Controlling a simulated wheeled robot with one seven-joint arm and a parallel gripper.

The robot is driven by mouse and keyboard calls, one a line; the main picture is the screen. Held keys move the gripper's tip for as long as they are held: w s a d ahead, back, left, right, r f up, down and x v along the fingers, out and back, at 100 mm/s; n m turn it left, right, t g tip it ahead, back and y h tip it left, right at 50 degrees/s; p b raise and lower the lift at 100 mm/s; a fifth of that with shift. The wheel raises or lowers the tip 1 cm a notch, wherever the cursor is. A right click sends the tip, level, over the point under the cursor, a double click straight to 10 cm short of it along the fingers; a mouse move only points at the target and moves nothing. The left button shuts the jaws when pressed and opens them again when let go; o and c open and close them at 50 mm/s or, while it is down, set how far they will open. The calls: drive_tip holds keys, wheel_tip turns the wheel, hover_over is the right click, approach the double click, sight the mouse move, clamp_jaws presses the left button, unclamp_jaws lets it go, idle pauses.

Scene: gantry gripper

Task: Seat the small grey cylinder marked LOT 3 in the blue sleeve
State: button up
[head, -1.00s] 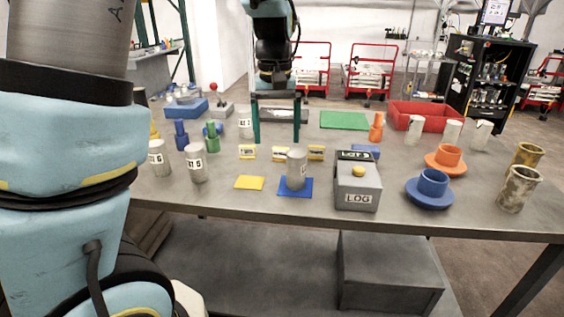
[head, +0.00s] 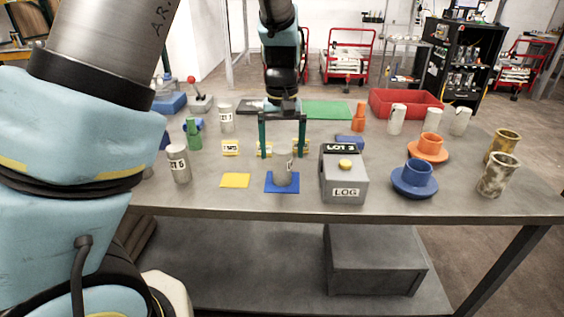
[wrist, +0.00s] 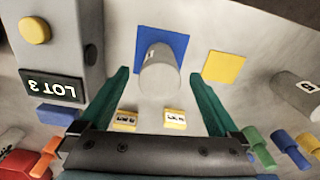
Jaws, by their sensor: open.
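A small grey cylinder (head: 284,175) stands upright on a blue square mat (head: 271,188) near the table's front. Its label is too small and turned to read. My gripper (head: 282,150) is open and empty, its two green fingers pointing down above and just behind this cylinder. In the wrist view the cylinder (wrist: 160,72) shows between the fingertips, with no visible contact. The blue sleeve (head: 414,180), a flanged ring, stands empty at the right front. A grey box marked LOG (head: 343,190) carries a black plate reading LOT 3 (wrist: 52,87) and a yellow button.
Beside the blue sleeve stand an orange sleeve (head: 427,148) and stained cups (head: 497,176). Other grey cylinders (head: 179,165) and coloured pegs (head: 193,135) stand left. A yellow mat (head: 235,181) lies left of the blue mat. A red bin (head: 405,104) is at the back.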

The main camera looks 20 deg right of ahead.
drive_tip(key=shift+f, duration=1.25)
clamp_jaws()
